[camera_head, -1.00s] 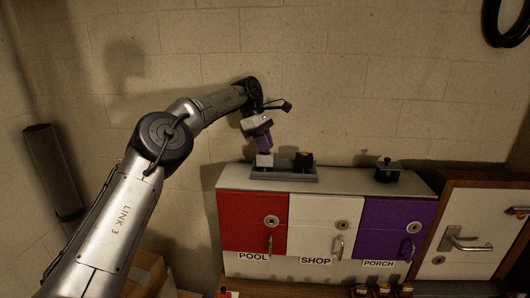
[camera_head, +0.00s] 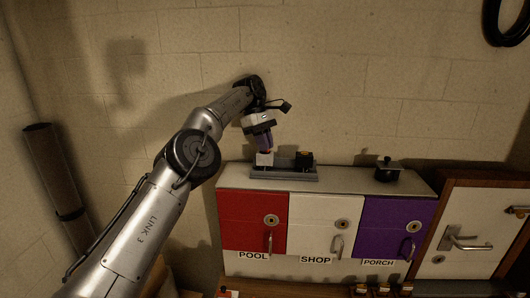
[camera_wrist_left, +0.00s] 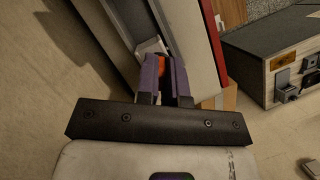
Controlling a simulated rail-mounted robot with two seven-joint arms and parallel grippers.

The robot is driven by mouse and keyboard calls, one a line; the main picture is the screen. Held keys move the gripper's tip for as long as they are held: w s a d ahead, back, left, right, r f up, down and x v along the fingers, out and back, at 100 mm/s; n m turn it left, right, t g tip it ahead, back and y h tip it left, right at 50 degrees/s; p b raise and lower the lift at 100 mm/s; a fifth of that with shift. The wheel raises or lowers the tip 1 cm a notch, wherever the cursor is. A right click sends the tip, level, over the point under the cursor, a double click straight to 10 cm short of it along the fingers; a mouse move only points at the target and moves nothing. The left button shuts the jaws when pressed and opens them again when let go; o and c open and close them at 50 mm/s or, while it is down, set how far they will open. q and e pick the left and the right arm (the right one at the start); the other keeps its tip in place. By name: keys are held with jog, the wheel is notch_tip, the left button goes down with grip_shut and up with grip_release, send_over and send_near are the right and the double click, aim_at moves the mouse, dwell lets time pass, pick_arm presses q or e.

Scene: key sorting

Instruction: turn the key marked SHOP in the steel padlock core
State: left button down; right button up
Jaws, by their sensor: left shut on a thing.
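My left gripper (camera_head: 265,150) points down over the pale block (camera_head: 264,160) at the left end of a grey stand on the cabinet. Its purple fingers are shut on a small orange piece (camera_wrist_left: 161,66), seen between them in the left wrist view and probably the key's head. The fingers hide most of it, and no SHOP marking is readable on it. The pale block, likely the steel padlock core, shows just beyond the fingertips in the wrist view (camera_wrist_left: 150,46). I cannot tell how deep the key sits or its turn angle. My right gripper is not in view.
A dark block with a brass top (camera_head: 304,160) stands close right on the grey stand (camera_head: 285,175). A dark lidded pot (camera_head: 388,170) sits farther right. The cabinet (camera_head: 340,180) has red, white and purple doors marked POOL, SHOP and PORCH. Its top is otherwise clear.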

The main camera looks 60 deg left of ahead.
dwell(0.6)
pick_arm(q)
jog(key=shift+f+n+t+b, duration=0.1)
jog(key=shift+n+t+b, duration=0.2)
jog(key=shift+n+b, duration=0.45)
jog(key=shift+n+t+y+b, duration=0.3)
jog(key=shift+n+b, duration=0.55)
jog(key=shift+b, duration=0.35)
jog(key=shift+n+b, duration=0.45)
jog(key=shift+n, duration=0.05)
jog(key=shift+n, duration=0.3)
jog(key=shift+t, duration=0.3)
